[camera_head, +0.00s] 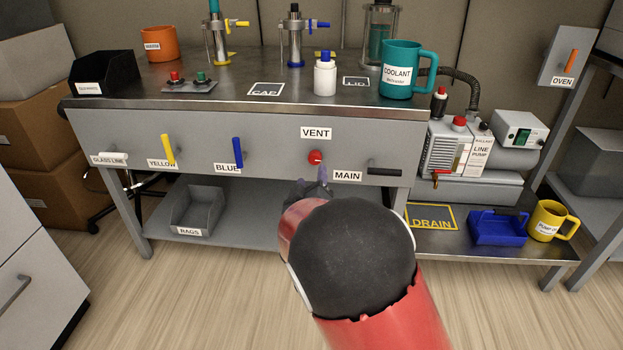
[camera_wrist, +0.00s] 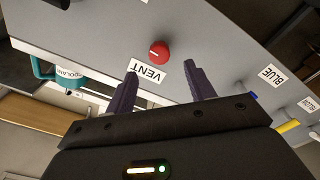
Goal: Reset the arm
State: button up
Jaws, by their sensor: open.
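My gripper (camera_head: 313,190) is in front of the bench's grey front panel, just below the red VENT knob (camera_head: 315,157). In the wrist view my gripper (camera_wrist: 160,85) is open and empty, its two dark fingers apart. The red knob (camera_wrist: 159,52) shows beyond the fingertips, apart from them, with the VENT label (camera_wrist: 149,72) beside it. My forearm hides part of the lower shelf and floor in the head view.
The panel carries a yellow handle (camera_head: 168,150), a blue handle (camera_head: 237,152) and a black MAIN handle (camera_head: 384,172). A teal coolant mug (camera_head: 408,68) and a white bottle (camera_head: 325,77) stand on the bench. A grey bin (camera_head: 197,210) sits on the lower shelf.

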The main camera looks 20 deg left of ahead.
jog(key=s+d+r+m+g, duration=0.1)
jog(key=d+r+m+g, duration=0.15)
jog(key=d, duration=0.45)
jog(key=s+d+r+m+g+p, duration=0.1)
jog(key=s+d+r+g, duration=0.15)
jog(key=d, duration=0.35)
jog(key=s+d+r+m+g, duration=0.1)
jog(key=d+r+m, duration=0.1)
jog(key=d+r, duration=0.35)
jog(key=s+d+f+m+g+h, duration=0.1)
jog(key=s+d+m+g+h, duration=0.1)
jog(key=s+d, duration=0.8)
jog(key=s+d+f+m+g+h+p, duration=0.1)
jog(key=s+d+m+g+h, duration=0.1)
jog(key=s+d, duration=0.7)
jog(key=s+m+g, duration=0.1)
jog(key=s+g, duration=0.1)
jog(key=s, duration=0.4)
jog(key=shift+s+d+f+p, duration=0.25)
jog(key=shift+d+p, duration=0.05)
jog(key=shift+d, duration=0.05)
